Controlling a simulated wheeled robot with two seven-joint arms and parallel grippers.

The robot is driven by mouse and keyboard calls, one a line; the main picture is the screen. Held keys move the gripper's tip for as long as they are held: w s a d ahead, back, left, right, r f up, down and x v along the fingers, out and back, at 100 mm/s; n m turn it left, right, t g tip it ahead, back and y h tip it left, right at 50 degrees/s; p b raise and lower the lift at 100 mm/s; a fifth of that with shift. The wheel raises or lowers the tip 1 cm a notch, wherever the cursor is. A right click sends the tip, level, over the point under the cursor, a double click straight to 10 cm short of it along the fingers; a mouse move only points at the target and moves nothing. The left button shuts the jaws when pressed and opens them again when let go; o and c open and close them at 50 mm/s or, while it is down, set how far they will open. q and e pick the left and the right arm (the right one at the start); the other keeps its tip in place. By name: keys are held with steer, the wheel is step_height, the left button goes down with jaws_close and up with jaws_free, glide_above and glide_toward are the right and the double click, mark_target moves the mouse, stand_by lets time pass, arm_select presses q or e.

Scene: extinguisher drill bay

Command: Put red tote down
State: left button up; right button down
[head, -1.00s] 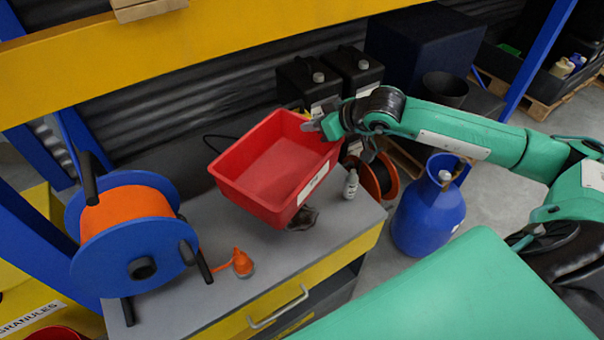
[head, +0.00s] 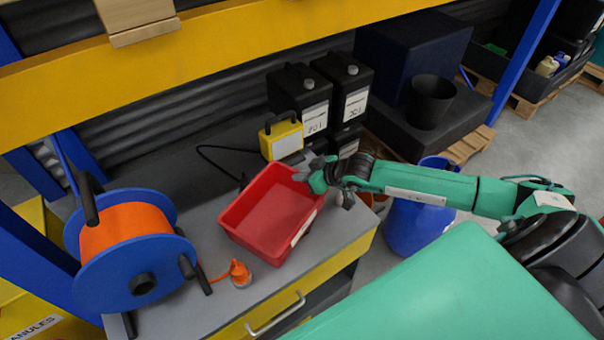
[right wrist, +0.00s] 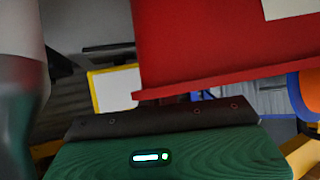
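The red tote (head: 268,215) is an open box with a white label on its near right wall. It is low over the grey bench top (head: 215,290), roughly level; I cannot tell whether its whole base touches. My right gripper (head: 306,174) is at its far right corner, shut on the rim. In the right wrist view the tote's red wall (right wrist: 200,45) fills the top, close to the gripper. The fingertips' contact is partly hidden. My left gripper is not in view.
An orange cable reel (head: 130,240) with blue sides stands left of the tote. An orange plug (head: 239,272) lies near its front. A yellow lamp (head: 281,138) and black canisters (head: 340,85) stand behind. A blue vessel (head: 415,225) is on the right. A yellow beam (head: 230,45) crosses above.

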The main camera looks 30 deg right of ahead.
steer(key=shift+f+b, duration=0.2)
steer(key=shift+b, duration=0.1)
steer(key=c, duration=1.6)
jaws_free()
steer(key=shift+r, duration=0.1)
steer(key=shift+c, duration=0.2)
